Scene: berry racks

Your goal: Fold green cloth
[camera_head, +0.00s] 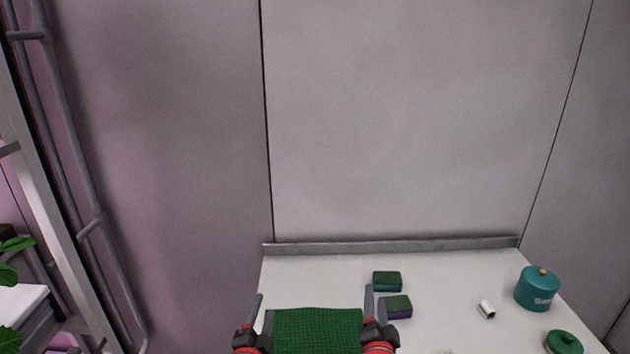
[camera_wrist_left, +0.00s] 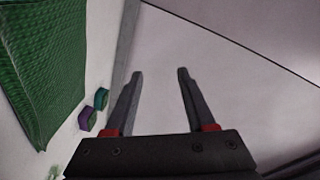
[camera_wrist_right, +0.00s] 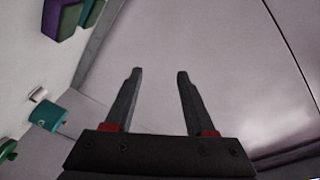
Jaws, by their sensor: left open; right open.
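The green cloth (camera_head: 318,330) lies on the white table at the bottom of the head view, its lower part cut off by the frame edge. It also shows in the left wrist view (camera_wrist_left: 45,65) at the upper left, with a woven texture. My left gripper (camera_head: 255,318) is at the cloth's left side, and its open jaws (camera_wrist_left: 160,75) hold nothing. My right gripper (camera_head: 372,315) is at the cloth's right side, and its open jaws (camera_wrist_right: 160,75) are also empty. I cannot tell whether either gripper touches the cloth.
Two sponges, one behind (camera_head: 387,281) and one in front (camera_head: 396,307), lie right of the cloth. A white roll (camera_head: 487,309), a teal canister (camera_head: 537,289) and a green lidded pot (camera_head: 563,343) stand farther right. A wall rises behind the table (camera_head: 440,285). A metal rack (camera_head: 50,190) is at left.

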